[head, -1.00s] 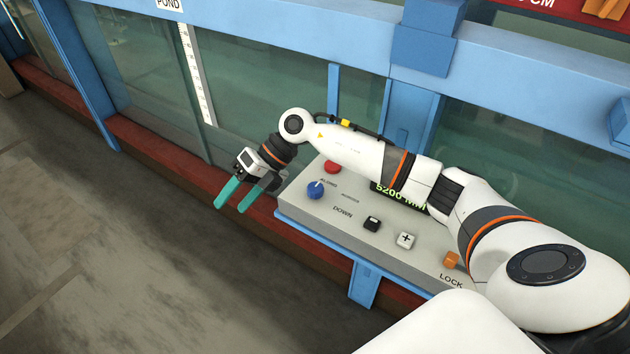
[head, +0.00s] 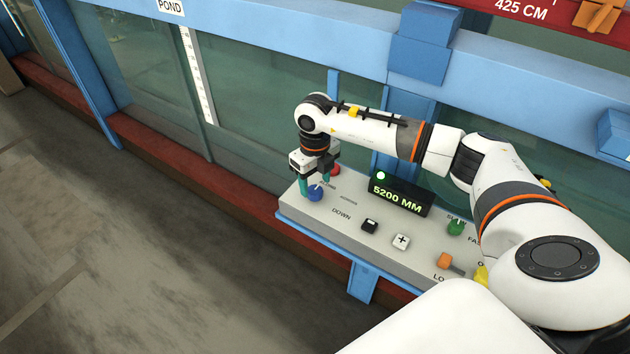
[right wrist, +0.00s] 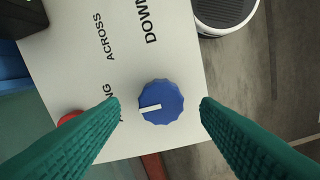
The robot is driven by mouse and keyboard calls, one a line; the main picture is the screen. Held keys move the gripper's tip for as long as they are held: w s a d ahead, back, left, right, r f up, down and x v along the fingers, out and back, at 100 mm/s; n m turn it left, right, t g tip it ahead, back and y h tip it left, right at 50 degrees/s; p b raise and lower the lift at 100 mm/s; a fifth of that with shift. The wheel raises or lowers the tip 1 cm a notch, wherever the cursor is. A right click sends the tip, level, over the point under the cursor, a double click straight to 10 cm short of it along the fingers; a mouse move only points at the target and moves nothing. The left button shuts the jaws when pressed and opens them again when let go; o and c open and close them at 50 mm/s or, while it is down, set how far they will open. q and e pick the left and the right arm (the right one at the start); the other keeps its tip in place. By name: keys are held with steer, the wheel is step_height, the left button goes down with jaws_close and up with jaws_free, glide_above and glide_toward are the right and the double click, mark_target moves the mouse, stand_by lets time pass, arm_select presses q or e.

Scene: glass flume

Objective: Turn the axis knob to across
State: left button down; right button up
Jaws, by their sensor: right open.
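The blue axis knob (head: 316,194) is on the left end of the grey control panel (head: 297,210). In the right wrist view the knob (right wrist: 166,103) has a white pointer aimed left, at a label ending in "NG" that my finger partly hides. The word ACROSS (right wrist: 105,37) stands above that label. My right gripper (head: 315,187) points down over the knob. Its green fingers are open, one on each side of the knob, with gaps showing in the right wrist view (right wrist: 160,103). My left gripper is not in view.
A red button (head: 335,169) sits close behind the knob. A display (head: 397,195) reads 5200 MM. Black (head: 370,226) and white (head: 401,242) buttons, a green knob (head: 456,228) and an orange control (head: 444,260) lie to the right. The glass wall stands behind.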

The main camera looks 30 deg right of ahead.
mark_target(315, 192)
steer(key=shift+f, duration=1.25)
steer(key=c, duration=1)
steer(key=shift+m, duration=0.4)
steer(key=m+b, duration=0.1)
steer(key=m, duration=0.2)
steer(key=shift+m, duration=0.3)
steer(key=shift+w+r+m+b, duration=0.1)
steer(key=shift+m+b, duration=0.4)
steer(key=shift+m, duration=1.7)
